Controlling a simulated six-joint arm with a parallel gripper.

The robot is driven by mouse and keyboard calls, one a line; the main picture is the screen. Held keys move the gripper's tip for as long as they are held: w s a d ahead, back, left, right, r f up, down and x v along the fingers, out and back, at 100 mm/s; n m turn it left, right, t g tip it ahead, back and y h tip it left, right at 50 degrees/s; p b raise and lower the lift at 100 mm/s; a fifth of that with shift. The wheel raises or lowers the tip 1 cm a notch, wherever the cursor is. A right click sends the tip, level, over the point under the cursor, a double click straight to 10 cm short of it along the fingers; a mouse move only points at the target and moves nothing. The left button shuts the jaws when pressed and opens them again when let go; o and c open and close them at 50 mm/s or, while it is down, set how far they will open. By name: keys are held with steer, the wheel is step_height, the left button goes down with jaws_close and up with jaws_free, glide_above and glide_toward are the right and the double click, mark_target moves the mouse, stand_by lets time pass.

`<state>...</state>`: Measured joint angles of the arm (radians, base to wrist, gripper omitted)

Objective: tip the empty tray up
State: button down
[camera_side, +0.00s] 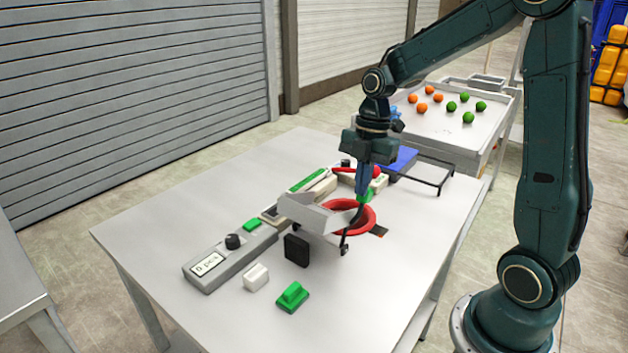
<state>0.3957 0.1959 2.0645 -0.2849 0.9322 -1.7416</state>
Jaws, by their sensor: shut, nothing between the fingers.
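A pale grey tray (315,214) with raised walls sits tilted on the machine in the middle of the table, beside a red ring (341,220). I see no produce in the part of the tray that shows. My gripper (362,196) points down over the ring, just right of the tray. Its blue fingers are shut and empty. A small green piece (367,195) shows right by the fingertips; I cannot tell whether they touch it. The fingers and the tray wall hide part of the ring.
A grey control box (228,262) with a display and black knob stands at left. A black block (297,250), a white block (256,277) and a green block (293,297) are in front. Orange and green balls lie in a bin (440,133) behind. The table's left side (160,228) is clear.

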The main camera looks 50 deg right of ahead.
steer(key=d+f+y, duration=0.3)
steer(key=d+f, duration=0.1)
steer(key=d, duration=0.4)
steer(key=shift+d+f, duration=0.15)
steer(key=shift+f, duration=0.05)
stand_by(0.3)
stand_by(0.4)
steer(key=a+r+v, duration=0.1)
steer(key=a+v, duration=0.1)
steer(key=v, duration=0.9)
steer(key=shift+d+r, duration=0.2)
steer(key=shift+r, duration=0.1)
stand_by(0.3)
